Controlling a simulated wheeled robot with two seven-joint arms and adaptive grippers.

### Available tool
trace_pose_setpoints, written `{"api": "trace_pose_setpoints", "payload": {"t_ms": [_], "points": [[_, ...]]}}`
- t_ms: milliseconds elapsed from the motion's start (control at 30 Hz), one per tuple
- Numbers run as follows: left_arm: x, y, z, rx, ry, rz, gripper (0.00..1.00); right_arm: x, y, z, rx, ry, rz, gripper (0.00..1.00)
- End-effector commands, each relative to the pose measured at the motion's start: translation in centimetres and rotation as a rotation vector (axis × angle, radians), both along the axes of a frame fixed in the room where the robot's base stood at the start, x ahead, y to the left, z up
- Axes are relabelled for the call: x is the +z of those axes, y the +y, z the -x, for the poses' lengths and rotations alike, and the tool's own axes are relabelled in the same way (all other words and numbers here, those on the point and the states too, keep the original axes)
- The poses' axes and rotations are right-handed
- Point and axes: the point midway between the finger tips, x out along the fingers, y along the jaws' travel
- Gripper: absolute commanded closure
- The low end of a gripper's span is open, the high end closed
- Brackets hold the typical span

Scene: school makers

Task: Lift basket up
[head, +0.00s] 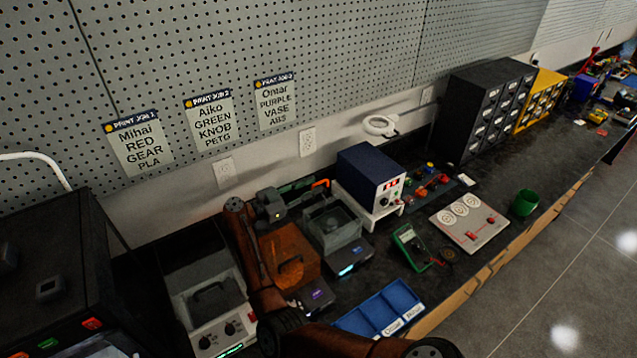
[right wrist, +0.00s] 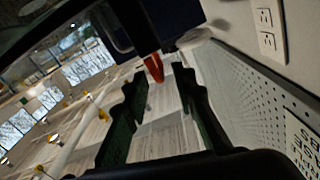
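A grey open basket (head: 333,222) sits at a station on the dark bench, right of the amber see-through box (head: 288,258). A bar with an orange-red end (head: 320,184) shows just behind the basket; I cannot tell whether it is the basket's handle. My right gripper (head: 279,205) is above the amber box, left of the basket and apart from it. In the right wrist view its two fingers (right wrist: 160,100) are spread with nothing held, and an orange-red piece (right wrist: 153,67) shows beyond their tips. My left gripper is not in view.
A blue power supply box (head: 370,175) stands right of the basket. A grey lidded unit (head: 207,295) is at left, and a blue divided tray (head: 382,310) lies at the front edge. The pegboard wall (head: 200,60) rises behind the bench.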

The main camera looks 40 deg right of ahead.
Motion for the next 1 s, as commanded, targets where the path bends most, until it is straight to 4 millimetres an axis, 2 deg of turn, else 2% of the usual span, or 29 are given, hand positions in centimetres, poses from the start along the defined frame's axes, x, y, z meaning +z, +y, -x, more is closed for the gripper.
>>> {"api": "trace_pose_setpoints", "payload": {"t_ms": [100, 267, 600, 1000], "points": [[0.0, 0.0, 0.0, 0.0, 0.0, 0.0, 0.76, 0.0, -1.8, 0.2, 0.0, 0.001, 0.002, 0.76], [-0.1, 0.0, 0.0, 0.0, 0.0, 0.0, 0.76, 0.0, -3.3, 0.3, 0.001, 0.001, 0.001, 0.76], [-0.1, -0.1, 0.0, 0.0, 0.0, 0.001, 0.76, 0.0, -3.6, 0.3, 0.004, 0.001, 0.001, 0.76], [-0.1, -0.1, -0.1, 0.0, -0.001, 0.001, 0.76, 0.0, -3.6, 0.2, 0.004, 0.001, 0.001, 1.0]]}}
